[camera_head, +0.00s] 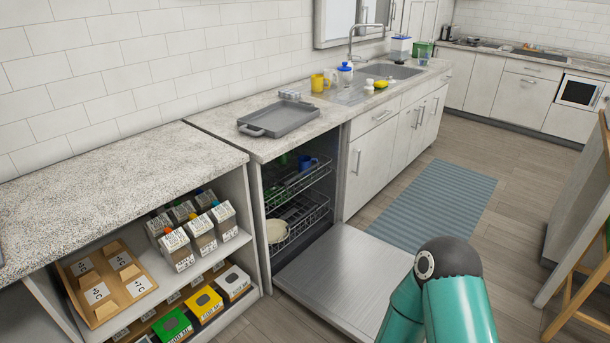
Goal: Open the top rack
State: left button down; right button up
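An open dishwasher stands under the counter in the middle of the view, with its door (340,285) folded down flat near the floor. Inside, the wire top rack (298,181) appears to sit within the cavity. A blue mug (308,163) and something green are at it. Below it is the lower rack (308,220), with a pale plate (276,231) at its front left. Neither of my grippers is in view. Only a teal arm link with a dark joint, mine, shows at the bottom right, partly covering the door's right end.
A grey tray (280,119) lies on the counter above the dishwasher. Left of it, an open shelf (236,245) holds cartons and boxes. A sink (393,72) with a yellow mug (318,83) beside it is farther back. A blue striped mat (440,207) lies on otherwise clear floor.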

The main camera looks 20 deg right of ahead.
aim_at(295, 178)
jog(key=z, duration=0.25)
jog(key=i, duration=1.6)
jog(key=u, duration=0.3)
